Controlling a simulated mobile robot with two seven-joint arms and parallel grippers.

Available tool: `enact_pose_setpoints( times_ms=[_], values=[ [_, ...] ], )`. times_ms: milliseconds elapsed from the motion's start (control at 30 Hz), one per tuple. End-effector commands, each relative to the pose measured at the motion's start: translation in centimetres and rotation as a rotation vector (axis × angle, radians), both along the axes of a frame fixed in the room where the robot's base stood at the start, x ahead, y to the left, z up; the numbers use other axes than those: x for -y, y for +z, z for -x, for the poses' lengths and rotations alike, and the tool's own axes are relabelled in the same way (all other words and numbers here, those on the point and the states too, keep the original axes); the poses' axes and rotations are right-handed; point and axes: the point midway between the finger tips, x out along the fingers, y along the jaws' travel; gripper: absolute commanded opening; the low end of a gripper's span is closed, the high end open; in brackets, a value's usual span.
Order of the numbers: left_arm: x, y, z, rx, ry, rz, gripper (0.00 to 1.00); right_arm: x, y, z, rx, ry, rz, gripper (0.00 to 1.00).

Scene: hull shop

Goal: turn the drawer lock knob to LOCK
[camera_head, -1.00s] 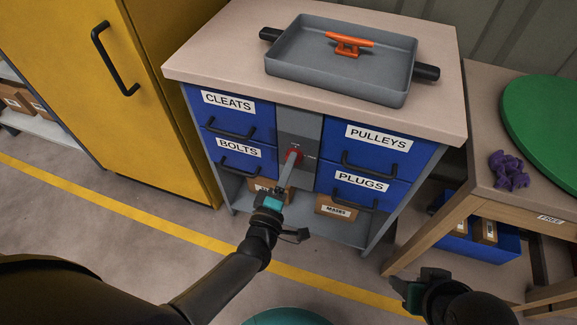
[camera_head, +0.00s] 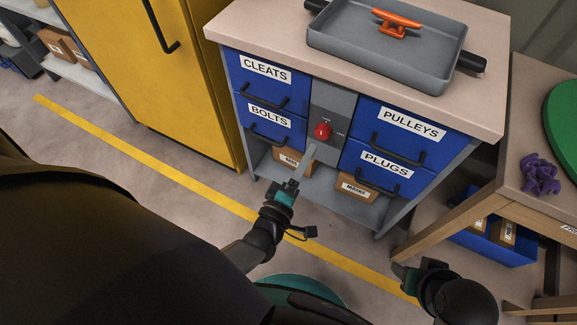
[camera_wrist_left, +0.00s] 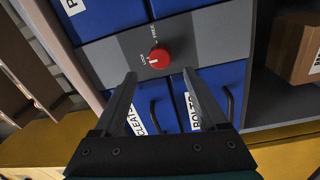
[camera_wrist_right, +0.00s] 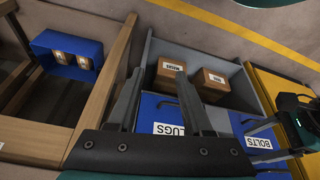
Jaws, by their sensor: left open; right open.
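The red lock knob (camera_head: 322,130) sits on the grey panel (camera_head: 330,102) between the blue drawers. In the left wrist view the knob (camera_wrist_left: 160,57) is just beyond my fingertips. A pale mark on its left side appears to point toward the small word LOCK; FREE is printed further round. My left gripper (camera_head: 308,156) is open, in front of and below the knob, with a gap between them. The left wrist view shows its two fingers (camera_wrist_left: 158,75) apart and empty. My right gripper (camera_head: 404,274) is low at the right, away from the knob, open and empty.
A grey tray (camera_head: 345,45) with an orange cleat (camera_head: 398,22) stands on the cabinet top (camera_head: 260,25). A yellow cabinet (camera_head: 130,75) is at left. A wooden table (camera_head: 515,190) with a purple object (camera_head: 540,176) is at right. Cardboard boxes sit on the shelf below the drawers.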

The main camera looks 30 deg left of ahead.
Motion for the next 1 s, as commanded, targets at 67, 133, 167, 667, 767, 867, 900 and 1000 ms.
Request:
enact_pose_setpoints(
  times_ms=[67, 133, 167, 667, 767, 867, 900, 1000],
  values=[
    [-0.1, 0.0, 2.2, -0.005, -0.002, -0.002, 0.75, 0.0, -0.7, 0.1, -0.015, 0.001, 0.003, 0.50],
    [-0.1, -0.1, 3.8, -0.005, -0.001, -0.001, 0.75, 0.0, -1.5, 0.1, -0.026, 0.001, 0.004, 0.50],
    [-0.1, -0.1, 4.5, -0.005, -0.001, 0.000, 0.75, 0.1, -1.8, 0.2, -0.029, 0.001, 0.004, 0.50],
    [-0.3, -0.4, 9.4, 0.000, -0.001, 0.000, 0.75, 0.1, -3.7, 0.5, -0.052, 0.002, 0.009, 0.50],
    [-0.3, -0.4, 9.4, 0.000, -0.001, 0.000, 0.75, 0.1, -3.7, 0.5, -0.052, 0.002, 0.009, 0.50],
    [-0.3, -0.5, 9.4, 0.000, -0.001, 0.000, 0.75, 0.2, -3.7, 0.5, -0.052, 0.002, 0.009, 0.50],
    [-0.3, -0.4, 9.4, 0.000, -0.001, 0.000, 0.75, 0.2, -3.7, 0.5, -0.053, 0.002, 0.010, 0.50],
    [-0.3, -0.4, 9.4, 0.000, -0.001, 0.000, 0.75, 0.1, -3.8, 0.5, -0.053, 0.002, 0.010, 0.50]
  ],
)
